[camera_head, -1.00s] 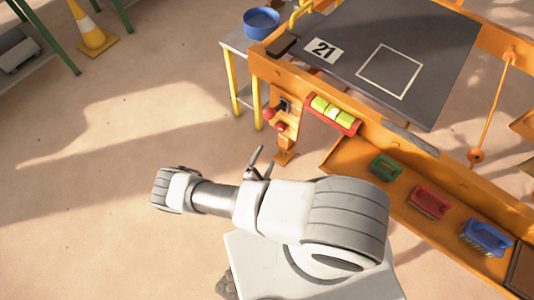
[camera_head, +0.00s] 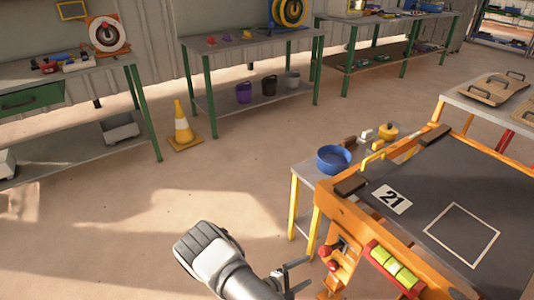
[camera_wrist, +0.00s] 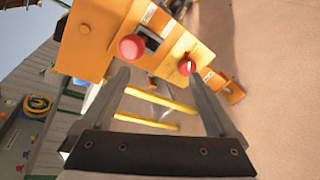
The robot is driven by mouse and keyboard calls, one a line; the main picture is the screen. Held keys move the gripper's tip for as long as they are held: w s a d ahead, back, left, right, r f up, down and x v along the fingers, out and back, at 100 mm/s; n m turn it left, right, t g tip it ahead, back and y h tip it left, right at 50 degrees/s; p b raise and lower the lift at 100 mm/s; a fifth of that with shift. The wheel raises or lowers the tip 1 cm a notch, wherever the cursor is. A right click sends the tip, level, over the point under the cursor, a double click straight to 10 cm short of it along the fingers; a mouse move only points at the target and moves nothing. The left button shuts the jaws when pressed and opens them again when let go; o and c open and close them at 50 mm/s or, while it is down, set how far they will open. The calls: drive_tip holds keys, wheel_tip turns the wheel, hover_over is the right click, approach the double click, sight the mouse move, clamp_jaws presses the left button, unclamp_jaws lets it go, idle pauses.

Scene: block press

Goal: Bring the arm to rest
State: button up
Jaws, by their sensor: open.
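My arm shows at the bottom centre of the head view, a white and grey limb beside the orange press. My gripper (camera_head: 290,278) points toward the front left corner of the press. In the wrist view my gripper (camera_wrist: 165,95) has its two grey fingers spread wide apart with nothing held between them. Beyond the fingertips is the orange press panel (camera_wrist: 97,35) with a red mushroom button (camera_wrist: 131,47) and a second red button (camera_wrist: 187,65). The fingertips look close to the panel in the picture; I cannot tell the gap.
The orange press (camera_head: 337,208) with a dark top marked 21 stands at the right. A side table with a blue bowl (camera_head: 333,160) is behind it. A traffic cone (camera_head: 183,128) and green-legged benches (camera_head: 250,47) stand farther back. The floor at left is clear.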

wheel_tip(320, 180, up, 29)
drive_tip(key=s+d+m+g+y, duration=0.15)
drive_tip(key=m+g+y, duration=0.25)
drive_tip(key=m+g, duration=0.45)
drive_tip(key=s+r+m+t+y, duration=0.4)
drive_tip(key=s+r+t+y, duration=0.3)
drive_tip(key=s+r, duration=1.25)
wheel_tip(320, 180, up, 15)
drive_tip(key=w+y+p, duration=0.1)
drive_tip(key=p, duration=1.1)
drive_tip(key=shift+w+g+p, duration=0.25)
drive_tip(key=shift+g+p, duration=0.05)
drive_tip(key=shift+g, duration=0.15)
drive_tip(key=shift+d+f, duration=0.1)
drive_tip(key=shift+f, duration=0.05)
